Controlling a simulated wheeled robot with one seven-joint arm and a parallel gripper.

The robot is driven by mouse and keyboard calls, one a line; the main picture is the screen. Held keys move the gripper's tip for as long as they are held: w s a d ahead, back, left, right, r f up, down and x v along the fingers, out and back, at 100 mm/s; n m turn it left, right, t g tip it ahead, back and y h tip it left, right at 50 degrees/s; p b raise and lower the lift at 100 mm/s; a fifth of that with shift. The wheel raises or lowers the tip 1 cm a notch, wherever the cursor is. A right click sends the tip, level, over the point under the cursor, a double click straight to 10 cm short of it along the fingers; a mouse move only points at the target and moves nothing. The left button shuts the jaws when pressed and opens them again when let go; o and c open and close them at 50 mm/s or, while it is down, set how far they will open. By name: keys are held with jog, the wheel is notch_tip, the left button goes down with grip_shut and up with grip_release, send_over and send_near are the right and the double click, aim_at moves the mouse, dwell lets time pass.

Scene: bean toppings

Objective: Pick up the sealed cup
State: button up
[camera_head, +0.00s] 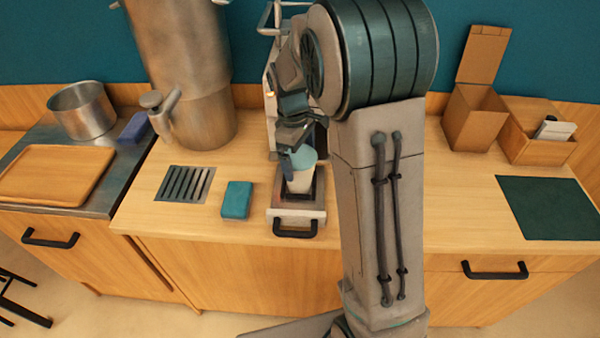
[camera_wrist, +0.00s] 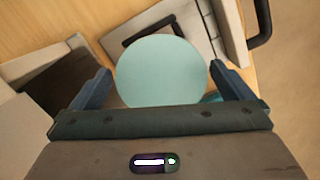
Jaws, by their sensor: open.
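The sealed cup (camera_head: 300,181) is white with a flat teal lid and stands upright on the sealing machine's tray (camera_head: 309,212) in the head view. In the wrist view its round teal lid (camera_wrist: 160,70) fills the space between my fingers. My gripper (camera_head: 296,150) is open, with one finger on each side of the cup. It also shows in the wrist view (camera_wrist: 160,88). Whether the fingers touch the cup cannot be told. My arm hides part of the machine behind the cup.
A teal sponge (camera_head: 237,200) and a drain grille (camera_head: 185,184) lie left of the machine. A large metal dispenser (camera_head: 190,70) stands behind them. Cardboard boxes (camera_head: 474,112) and a dark green mat (camera_head: 548,208) are at the right. The counter left of the mat is clear.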

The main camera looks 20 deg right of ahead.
notch_tip(320, 180, down, 5)
jog(key=shift+s+f+p, duration=0.1)
jog(key=shift+p, duration=0.4)
jog(key=shift+c, duration=0.3)
jog(key=c, duration=1.3)
jog(key=shift+c, duration=0.2)
